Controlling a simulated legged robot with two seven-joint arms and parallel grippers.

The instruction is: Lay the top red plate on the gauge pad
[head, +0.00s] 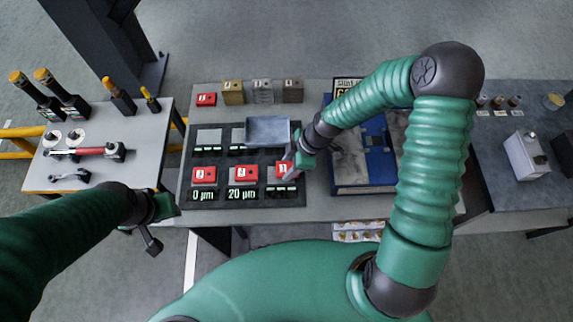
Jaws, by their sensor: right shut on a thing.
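My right gripper (288,168) is over the right end of a dark board (264,158), shut on a red plate (283,170) that it partly hides. I cannot tell whether this plate still touches what is below it. Two more red plates sit in the board's front row: one (204,175) above the "0 µm" label and one (243,174) above the "20 µm" label. Behind them are a flat grey pad (209,136) and a blue-grey tray (267,130). I cannot tell which part is the gauge pad. My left gripper (157,226) is off the left table's front edge, holding nothing visible.
A red block (206,99) and several metal blocks (262,91) line the table's back. A blue case (362,150) stands right of the board, under my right arm. The left table (95,165) holds tools. A grey box (525,155) stands on the right table.

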